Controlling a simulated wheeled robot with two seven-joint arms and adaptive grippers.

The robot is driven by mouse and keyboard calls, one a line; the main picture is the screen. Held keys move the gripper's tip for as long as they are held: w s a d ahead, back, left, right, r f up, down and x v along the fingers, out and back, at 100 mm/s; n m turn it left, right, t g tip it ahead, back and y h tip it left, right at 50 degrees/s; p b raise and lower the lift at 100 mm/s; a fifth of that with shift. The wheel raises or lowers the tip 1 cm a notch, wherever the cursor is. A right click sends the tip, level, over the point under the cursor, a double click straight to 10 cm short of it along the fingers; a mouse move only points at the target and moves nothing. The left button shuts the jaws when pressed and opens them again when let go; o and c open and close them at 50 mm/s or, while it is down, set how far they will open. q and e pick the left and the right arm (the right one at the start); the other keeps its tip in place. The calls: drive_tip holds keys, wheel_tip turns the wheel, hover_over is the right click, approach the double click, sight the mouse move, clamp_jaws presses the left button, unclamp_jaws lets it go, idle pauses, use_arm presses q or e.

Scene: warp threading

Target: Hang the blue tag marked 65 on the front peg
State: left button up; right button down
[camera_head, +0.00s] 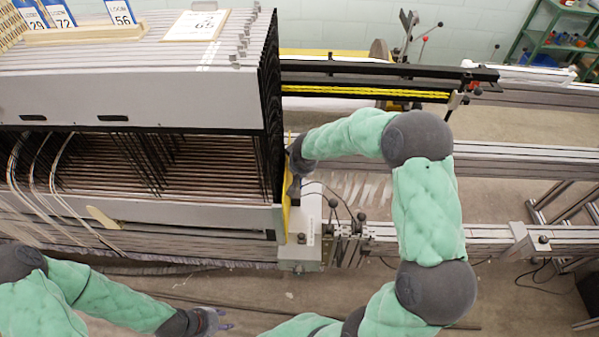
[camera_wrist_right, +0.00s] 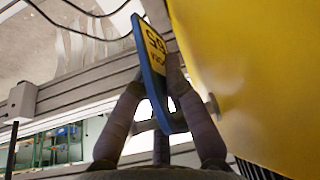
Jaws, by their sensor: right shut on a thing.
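The blue tag (camera_wrist_right: 152,62), with a yellow face marked 65 seen at a slant, is held between the fingers of my right gripper (camera_wrist_right: 165,95) in the right wrist view. It stands tilted on edge beside the yellow panel (camera_wrist_right: 260,70). A grey peg (camera_wrist_right: 211,105) sticks out of that panel, partly behind a finger; I cannot tell whether the tag touches it. In the head view my right gripper (camera_head: 294,185) is at the loom's right end, and the tag is hidden there. My left gripper (camera_head: 216,320) is low, empty, with its fingers apart.
The grey loom (camera_head: 130,90) fills the left side. A wooden rack (camera_head: 85,33) with several blue-and-white tags and a pale card (camera_head: 197,25) lie on top. Metal rails (camera_head: 500,155) run right. Floor shows between the rails and below the loom.

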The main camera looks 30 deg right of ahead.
drive_tip(key=shift+s, duration=0.15)
drive_tip(key=c, duration=1.2)
unclamp_jaws()
drive_tip(key=shift+d, duration=0.15)
drive_tip(key=v, duration=1.2)
drive_tip(key=shift+f, duration=0.1)
